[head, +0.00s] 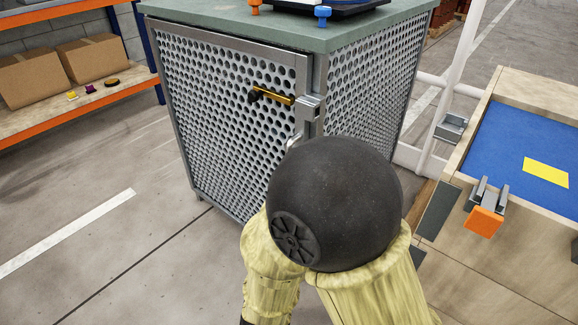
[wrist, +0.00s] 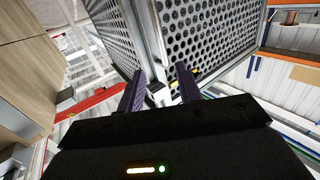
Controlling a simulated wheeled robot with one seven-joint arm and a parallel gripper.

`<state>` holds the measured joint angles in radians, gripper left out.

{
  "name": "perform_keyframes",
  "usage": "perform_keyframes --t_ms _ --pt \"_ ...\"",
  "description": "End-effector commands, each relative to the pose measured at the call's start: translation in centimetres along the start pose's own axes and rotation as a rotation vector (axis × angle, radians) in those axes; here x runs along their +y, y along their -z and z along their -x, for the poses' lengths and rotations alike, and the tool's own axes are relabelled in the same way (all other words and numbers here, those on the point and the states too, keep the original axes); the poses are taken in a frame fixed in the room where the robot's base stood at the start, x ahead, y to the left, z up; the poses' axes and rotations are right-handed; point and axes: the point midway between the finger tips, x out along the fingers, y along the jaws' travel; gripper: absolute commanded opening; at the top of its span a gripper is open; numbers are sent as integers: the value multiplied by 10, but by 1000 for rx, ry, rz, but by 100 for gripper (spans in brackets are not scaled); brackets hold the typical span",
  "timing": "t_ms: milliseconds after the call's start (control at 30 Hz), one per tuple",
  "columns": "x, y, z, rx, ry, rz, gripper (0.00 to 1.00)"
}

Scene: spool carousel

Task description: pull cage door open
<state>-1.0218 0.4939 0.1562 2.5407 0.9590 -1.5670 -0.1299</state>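The cage door (head: 235,125) is a perforated metal panel in a grey frame on the front of a green-topped cabinet. It looks shut or nearly shut; a thin dark gap runs along its top edge. A yellow bolt with a dark knob (head: 272,97) lies across the door beside a grey block (head: 310,107) at the door's right edge. A silver handle (head: 292,141) shows below, partly hidden by my arm. In the wrist view my gripper (wrist: 160,70) is open, its two dark fingers apart in front of the cage corner. My gripper is hidden in the head view.
A bench with a blue mat (head: 520,135) and an orange-tipped clamp (head: 484,222) stands at right. An orange shelf (head: 70,108) with cardboard boxes (head: 90,58) is at left. The floor (head: 110,240) left of the cage is clear.

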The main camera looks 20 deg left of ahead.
Motion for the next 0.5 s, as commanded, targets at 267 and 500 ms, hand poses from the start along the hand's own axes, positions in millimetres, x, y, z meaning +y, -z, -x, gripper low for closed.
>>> perform_keyframes --t_ms 267,500 --pt "1 -2 -34 2 -4 -3 35" --pt "1 -2 -76 2 -4 -4 35"
